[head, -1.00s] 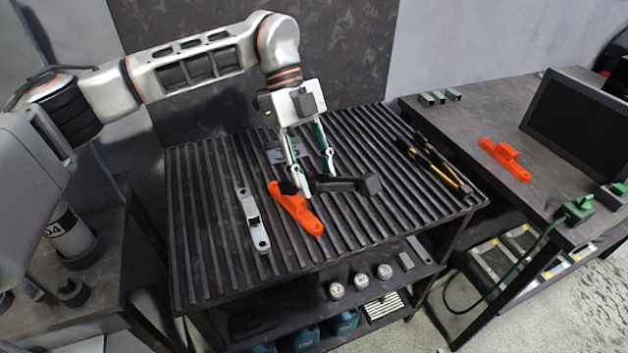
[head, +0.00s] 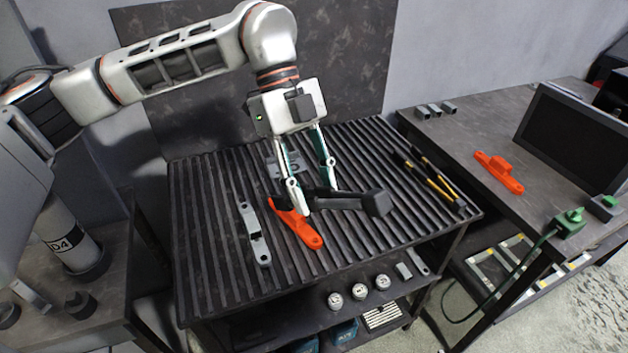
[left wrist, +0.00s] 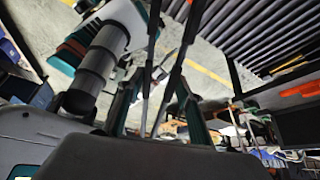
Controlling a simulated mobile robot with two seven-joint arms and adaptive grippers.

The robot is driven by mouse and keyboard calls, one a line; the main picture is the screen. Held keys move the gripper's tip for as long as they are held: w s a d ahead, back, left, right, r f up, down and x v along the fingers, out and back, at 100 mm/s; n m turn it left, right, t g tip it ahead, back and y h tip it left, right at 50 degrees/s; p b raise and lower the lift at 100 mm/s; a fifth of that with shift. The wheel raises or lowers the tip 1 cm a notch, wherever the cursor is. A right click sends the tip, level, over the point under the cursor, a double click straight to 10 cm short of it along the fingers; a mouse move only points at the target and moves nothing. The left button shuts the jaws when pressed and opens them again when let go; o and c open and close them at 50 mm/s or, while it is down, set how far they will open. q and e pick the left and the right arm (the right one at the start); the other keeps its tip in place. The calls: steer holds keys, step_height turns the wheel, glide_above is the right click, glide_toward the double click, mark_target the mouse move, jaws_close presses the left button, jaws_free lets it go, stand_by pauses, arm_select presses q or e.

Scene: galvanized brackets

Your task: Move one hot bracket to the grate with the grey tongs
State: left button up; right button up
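My left gripper (head: 314,196) is above the grate (head: 205,270), its fingertips apart on either side of a dark grey bar, apparently the grey tongs (head: 350,200). The bar points right and ends in a thick dark block. In the left wrist view, two long thin dark rods (left wrist: 180,65) run out from between the fingers. An orange bracket-shaped piece (head: 305,233) lies on the slats below, partly covered by the fingers and bar. A grey piece of like shape (head: 254,235) lies left of it. Which bracket is hot I cannot tell. My right gripper is not in view.
Black-and-yellow tools (head: 430,180) lie at the grate's right. The right table holds another orange piece (head: 498,172), small grey blocks (head: 435,109), a dark monitor (head: 575,138) and a green plug with cable (head: 570,222). The grate's front left is clear.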

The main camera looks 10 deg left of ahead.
arm_select(q)
steer(key=s+d+r+b, duration=0.1)
steer(key=s+r, duration=0.2)
steer(key=s, duration=0.6)
steer(key=shift+s+d+r, duration=0.15)
steer(key=shift+d+r, duration=0.15)
steer(key=shift+d, duration=0.1)
